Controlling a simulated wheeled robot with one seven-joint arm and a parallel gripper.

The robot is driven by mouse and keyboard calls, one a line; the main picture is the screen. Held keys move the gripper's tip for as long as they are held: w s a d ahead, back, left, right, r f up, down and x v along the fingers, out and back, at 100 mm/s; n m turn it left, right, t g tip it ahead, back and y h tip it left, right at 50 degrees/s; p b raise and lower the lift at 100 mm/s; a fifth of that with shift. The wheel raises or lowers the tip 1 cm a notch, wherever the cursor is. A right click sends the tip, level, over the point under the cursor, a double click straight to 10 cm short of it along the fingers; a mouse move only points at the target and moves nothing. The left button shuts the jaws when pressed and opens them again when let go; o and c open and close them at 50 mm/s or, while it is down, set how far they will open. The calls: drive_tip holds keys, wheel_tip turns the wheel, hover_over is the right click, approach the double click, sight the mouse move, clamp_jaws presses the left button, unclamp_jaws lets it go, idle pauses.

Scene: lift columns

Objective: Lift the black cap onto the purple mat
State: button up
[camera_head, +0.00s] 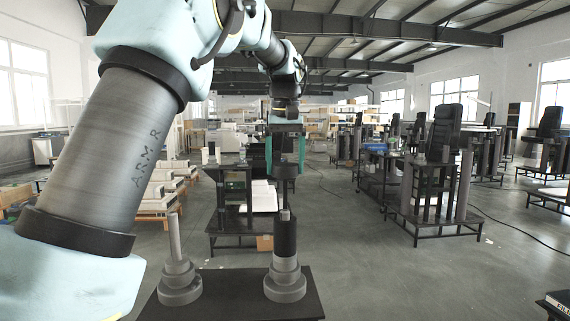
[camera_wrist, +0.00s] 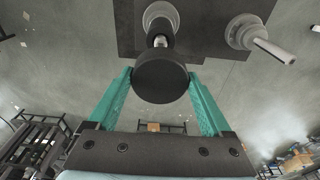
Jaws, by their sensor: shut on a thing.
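My gripper (camera_head: 286,168) hangs above the right-hand column in the head view, its teal fingers pointing down. It is shut on the black cap (camera_wrist: 160,78), a round dark disc between the fingertips in the wrist view. In the head view the dark cap (camera_head: 287,149) shows between the fingers, apart from the wide black part of the right column (camera_head: 285,238). That column stands upright on a stepped grey base. No purple mat is visible in either view.
A thinner grey column (camera_head: 174,238) on a stepped base stands to the left on the same black table (camera_head: 232,296). It also shows tilted in the wrist view (camera_wrist: 272,46). A dark bench (camera_head: 232,222) stands behind. Open grey floor lies to the right.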

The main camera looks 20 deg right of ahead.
sight(285, 163)
drive_tip(key=shift+r, duration=0.1)
drive_tip(key=shift+r+p, duration=2.45)
drive_tip(key=shift+p, duration=0.1)
